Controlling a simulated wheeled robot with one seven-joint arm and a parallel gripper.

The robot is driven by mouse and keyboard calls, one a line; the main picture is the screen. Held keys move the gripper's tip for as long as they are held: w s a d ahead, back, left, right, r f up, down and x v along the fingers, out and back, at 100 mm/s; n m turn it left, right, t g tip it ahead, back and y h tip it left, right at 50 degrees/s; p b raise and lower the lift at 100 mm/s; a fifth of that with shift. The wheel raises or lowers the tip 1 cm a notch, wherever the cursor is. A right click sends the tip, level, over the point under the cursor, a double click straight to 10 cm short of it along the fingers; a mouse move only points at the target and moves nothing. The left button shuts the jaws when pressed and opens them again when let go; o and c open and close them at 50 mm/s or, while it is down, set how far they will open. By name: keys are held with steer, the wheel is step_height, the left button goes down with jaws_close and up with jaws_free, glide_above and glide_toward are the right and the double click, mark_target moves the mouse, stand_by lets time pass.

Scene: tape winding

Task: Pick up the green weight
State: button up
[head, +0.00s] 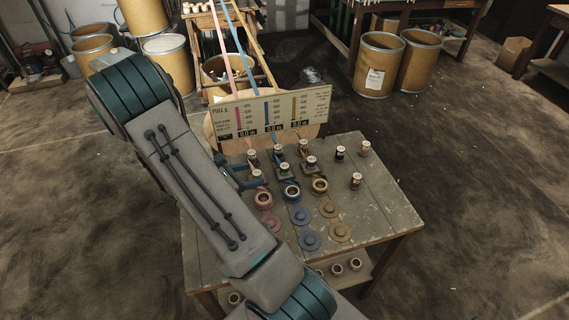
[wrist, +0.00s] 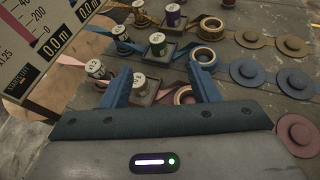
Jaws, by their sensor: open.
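Several small weights with white tops stand on the table. One with a dark green body (wrist: 157,44) stands on a dark square tray in the wrist view; it also shows in the head view (head: 284,169). Another weight (wrist: 139,86), dark and possibly green too, stands on a tray nearer my gripper, between the lines of its fingers; its colour is hard to tell. My gripper (wrist: 160,88) is open and empty, its blue fingers pointing at this nearer weight. In the head view my gripper is at the table's left side, partly hidden by my arm.
A purple weight (wrist: 174,15) stands beyond the green one. Tape rolls (head: 291,191) and flat round discs (head: 310,241) lie in front. A sign board (head: 272,112) stands at the table's back. Weights (head: 356,181) also stand on the right; the table's right front is clear.

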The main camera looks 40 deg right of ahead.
mark_target(281, 169)
steer(key=shift+n+t, duration=0.4)
steer(key=shift+n, duration=0.2)
steer(key=x, duration=0.3)
steer(key=p+x, duration=0.1)
steer(key=x, duration=0.5)
steer(key=shift+w+d+f, duration=0.1)
steer(key=shift+w+f, duration=0.15)
steer(key=shift+f, duration=0.05)
steer(key=x, duration=0.1)
steer(key=p+x, duration=0.1)
steer(key=x, duration=0.1)
steer(key=p+x, duration=0.1)
steer(key=shift+s+f, duration=0.3)
steer(key=shift+s, duration=0.05)
steer(key=shift+d+f, duration=0.25)
steer(key=shift+d, duration=0.15)
steer(key=c, duration=1.1)
